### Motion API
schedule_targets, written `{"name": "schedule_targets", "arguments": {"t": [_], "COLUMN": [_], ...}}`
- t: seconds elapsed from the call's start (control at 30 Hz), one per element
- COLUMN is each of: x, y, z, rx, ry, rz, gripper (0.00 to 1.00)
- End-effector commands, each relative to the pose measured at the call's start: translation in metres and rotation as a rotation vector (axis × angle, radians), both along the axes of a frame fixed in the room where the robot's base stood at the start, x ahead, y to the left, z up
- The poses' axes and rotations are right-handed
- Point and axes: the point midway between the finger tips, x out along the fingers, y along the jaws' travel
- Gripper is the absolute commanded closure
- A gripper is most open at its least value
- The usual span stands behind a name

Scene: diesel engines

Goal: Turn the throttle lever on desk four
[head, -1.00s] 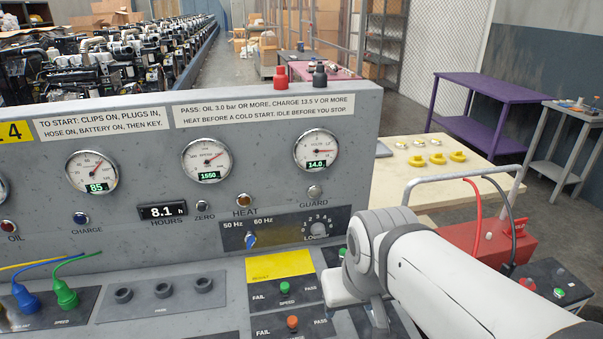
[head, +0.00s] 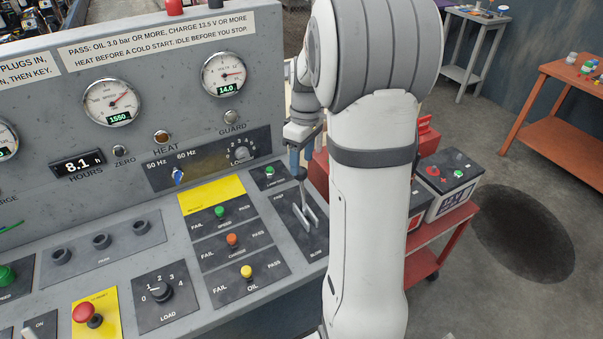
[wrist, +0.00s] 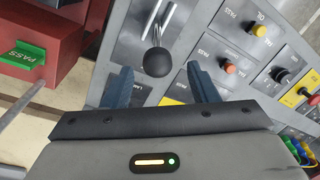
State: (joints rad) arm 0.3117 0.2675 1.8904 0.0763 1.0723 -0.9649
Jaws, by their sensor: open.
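The throttle lever (head: 309,212) stands on a dark plate (head: 317,238) marked FAST and SLOW at the right end of the grey desk (head: 195,318). In the wrist view its round black knob (wrist: 158,62) and metal rod show close up. My gripper (head: 296,163) is just above the lever. In the wrist view my gripper (wrist: 160,70) is open, with one blue finger on each side of the knob and visible gaps between. The knob appears at about fingertip level; its exact depth is hard to tell. In the head view the knob is hidden by my fingers.
Fail/pass switches with green (head: 219,212), orange (head: 232,239) and yellow (head: 246,271) knobs sit left of the lever. The load dial (head: 160,292) is nearer the front. A red cart (head: 461,225) with batteries stands close on the right. Open floor lies beyond it.

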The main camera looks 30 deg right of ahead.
Motion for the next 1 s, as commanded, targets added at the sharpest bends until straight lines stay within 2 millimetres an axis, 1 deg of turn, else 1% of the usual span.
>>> {"name": "schedule_targets", "arguments": {"t": [0.03,0.17,0.5,0.6,0.73,0.97,1.0], "x": [0.002,0.003,-0.003,-0.003,-0.004,-0.004,-0.004], "y": [-0.003,-0.004,-0.001,-0.001,0.000,0.000,-0.001], "z": [-0.003,-0.012,-0.062,-0.073,-0.080,-0.082,-0.082], "rx": [0.004,0.007,0.007,0.007,0.006,0.006,0.006], "ry": [0.005,0.008,0.009,0.008,0.006,0.006,0.006], "rz": [0.006,0.014,0.006,0.005,0.005,0.004,0.004], "gripper": [0.46,0.46,0.46,0.46,0.46,0.46,0.48]}}
